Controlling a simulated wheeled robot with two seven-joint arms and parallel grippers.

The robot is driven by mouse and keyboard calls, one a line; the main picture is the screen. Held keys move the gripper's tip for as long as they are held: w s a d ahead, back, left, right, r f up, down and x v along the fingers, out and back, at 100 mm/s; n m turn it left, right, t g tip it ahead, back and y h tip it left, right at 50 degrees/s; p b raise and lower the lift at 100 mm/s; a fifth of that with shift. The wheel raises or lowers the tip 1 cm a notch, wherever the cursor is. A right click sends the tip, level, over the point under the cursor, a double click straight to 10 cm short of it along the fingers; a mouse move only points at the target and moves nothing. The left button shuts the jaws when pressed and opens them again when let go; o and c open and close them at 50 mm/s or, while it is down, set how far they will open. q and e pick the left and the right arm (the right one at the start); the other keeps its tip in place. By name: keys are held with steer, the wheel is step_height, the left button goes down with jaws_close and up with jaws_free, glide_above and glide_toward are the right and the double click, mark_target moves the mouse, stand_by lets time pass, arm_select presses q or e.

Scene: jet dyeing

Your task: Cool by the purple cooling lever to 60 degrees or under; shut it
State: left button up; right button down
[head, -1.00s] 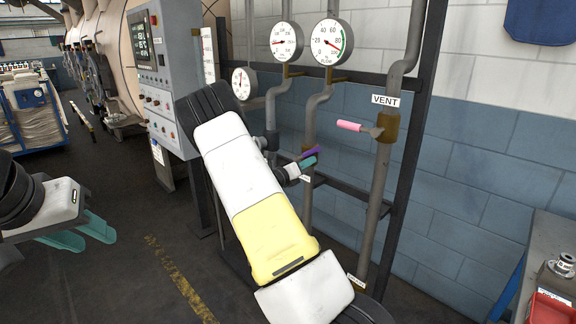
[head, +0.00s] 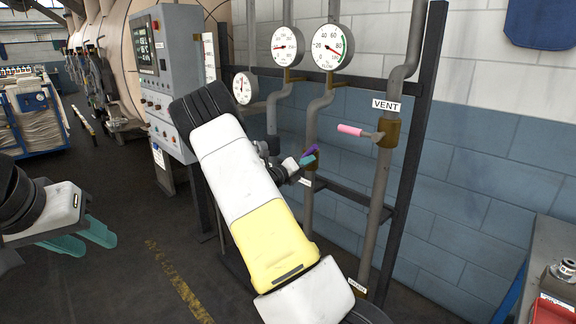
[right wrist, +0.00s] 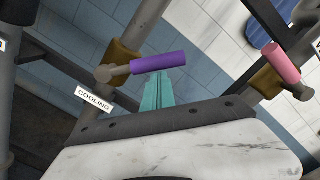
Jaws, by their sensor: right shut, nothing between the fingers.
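The purple cooling lever (head: 309,151) is on a pipe valve behind my right forearm in the head view. In the right wrist view the purple lever (right wrist: 158,63) points right and slightly up from its valve, above the COOLING label (right wrist: 94,99). My right gripper (head: 306,160) is shut and empty. Its teal fingertips (right wrist: 159,80) are right under the lever's grip and seem to touch it. My left gripper (head: 82,238) hangs at the left, fingers apart, holding nothing. The control panel display (head: 146,46) is lit, but I cannot read its numbers surely.
A pink vent lever (head: 356,131) is on the pipe to the right; it also shows in the right wrist view (right wrist: 281,62). Dial gauges (head: 332,47) are above the pipes. A blue-edged bench (head: 550,247) stands at the right.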

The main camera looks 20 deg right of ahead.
steer(key=r+n, duration=0.1)
steer(key=w+r+n, duration=0.1)
steer(key=n, duration=0.1)
steer(key=shift+w+a, duration=0.25)
steer(key=shift+a, duration=0.1)
steer(key=shift+w+a+r+n, duration=0.35)
steer(key=shift+w+r+n, duration=0.15)
steer(key=shift+w+n, duration=0.25)
steer(key=shift+w+a+r+n, duration=0.3)
steer(key=shift+w+r+n, duration=0.15)
steer(key=shift+w+n, duration=0.3)
steer(key=shift+w, duration=0.2)
steer(key=shift+s, duration=0.15)
